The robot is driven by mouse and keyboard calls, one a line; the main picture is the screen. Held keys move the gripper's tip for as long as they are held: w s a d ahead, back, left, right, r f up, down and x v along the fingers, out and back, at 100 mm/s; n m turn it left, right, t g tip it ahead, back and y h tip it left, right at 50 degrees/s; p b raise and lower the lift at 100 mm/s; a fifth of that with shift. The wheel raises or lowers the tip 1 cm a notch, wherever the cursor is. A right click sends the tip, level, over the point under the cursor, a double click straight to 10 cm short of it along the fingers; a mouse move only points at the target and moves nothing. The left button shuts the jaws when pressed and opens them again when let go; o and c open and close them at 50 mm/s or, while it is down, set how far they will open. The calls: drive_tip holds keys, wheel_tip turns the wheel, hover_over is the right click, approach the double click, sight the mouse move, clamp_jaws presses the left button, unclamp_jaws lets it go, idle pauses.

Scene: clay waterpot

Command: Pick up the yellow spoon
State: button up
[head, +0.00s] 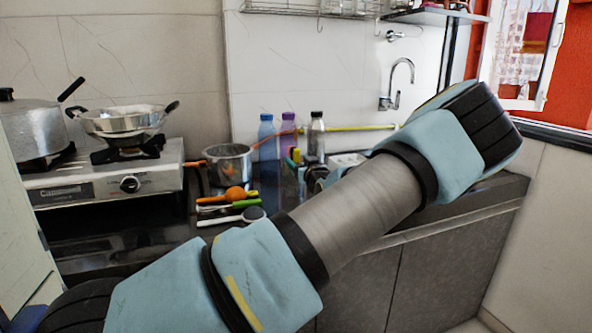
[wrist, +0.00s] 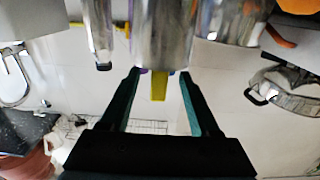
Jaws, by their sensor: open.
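A yellow piece, which looks like the spoon's end (wrist: 158,88), shows in the wrist view next to a shiny steel cylinder (wrist: 165,35). It appears to stick out of this cylinder; the rest of it is hidden. My gripper (wrist: 158,73) is open, with its two dark fingers on either side of the yellow end. I cannot tell how near the fingers are in depth. In the head view, a small yellow upright piece (head: 296,155) shows beside the bottles and may be the same spoon. My arm hides most of the gripper there.
A steel bottle (head: 316,133) and blue (head: 267,138) and purple (head: 288,136) bottles stand close by. A steel pot (head: 228,164) is to their left, with orange- and green-handled tools in front. The stove (head: 105,180) carries cookware at left. A tap (head: 397,82) is on the back wall.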

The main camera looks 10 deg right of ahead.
clamp_jaws()
idle(0.4)
idle(0.4)
